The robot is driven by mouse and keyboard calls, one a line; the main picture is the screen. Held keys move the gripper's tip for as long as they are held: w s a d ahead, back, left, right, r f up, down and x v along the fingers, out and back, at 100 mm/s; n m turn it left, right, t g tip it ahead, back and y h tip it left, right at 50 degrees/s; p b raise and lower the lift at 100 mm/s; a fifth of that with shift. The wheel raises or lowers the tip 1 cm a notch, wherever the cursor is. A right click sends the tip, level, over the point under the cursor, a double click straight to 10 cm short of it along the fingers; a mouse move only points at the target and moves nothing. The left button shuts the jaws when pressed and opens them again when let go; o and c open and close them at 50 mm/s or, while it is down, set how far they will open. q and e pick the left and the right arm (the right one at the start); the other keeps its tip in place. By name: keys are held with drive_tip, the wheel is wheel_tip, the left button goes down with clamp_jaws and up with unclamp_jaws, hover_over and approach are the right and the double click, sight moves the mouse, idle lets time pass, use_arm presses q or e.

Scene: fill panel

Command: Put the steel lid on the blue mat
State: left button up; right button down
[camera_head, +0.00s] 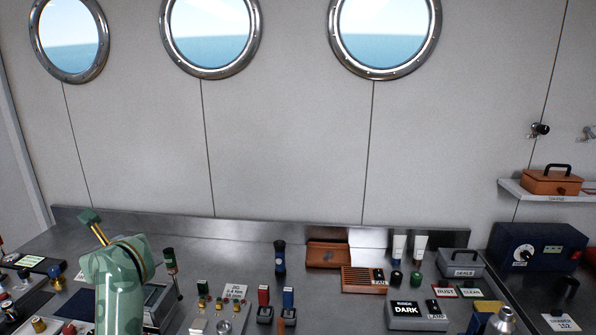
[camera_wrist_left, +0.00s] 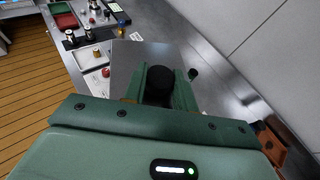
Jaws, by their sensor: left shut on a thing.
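My left gripper (camera_wrist_left: 160,90) is shut on the black knob of the steel lid (camera_wrist_left: 132,58) in the left wrist view. The lid is a flat grey plate, partly hidden by the green fingers. In the head view my green left arm comes up at the lower left and hides the fingertips; a grey steel piece at its right, probably the lid (camera_head: 158,302), shows in part. The blue mat (camera_head: 77,304) looks dark navy and lies on the bench left of my arm, partly hidden by it. My right gripper is not in view.
Small jars and knobs stand at the far left. Right of my arm are a panel with small green-topped pieces (camera_head: 222,312), stamps, a dark blue torch (camera_head: 280,258), an orange tray (camera_head: 327,255) and a grey DARK box (camera_head: 416,316). The bench behind my arm has bare steel.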

use_arm(q)
drive_tip(key=s+d+f+m+t+h+b, duration=0.2)
drive_tip(key=s+d+m+h, duration=0.2)
drive_tip(key=d, duration=0.3)
drive_tip(key=s+d+f+m+t+h+b, duration=0.1)
drive_tip(key=s+d+f+m+h+b, duration=0.2)
drive_tip(key=d, duration=0.4)
drive_tip(key=s+d+f+m+h+b, duration=0.1)
drive_tip(key=s+d+f+h, duration=0.1)
drive_tip(key=s+f, duration=0.4)
drive_tip(key=shift+d+f, duration=0.5)
drive_tip(key=shift+f, duration=0.3)
drive_tip(key=shift+w, duration=0.15)
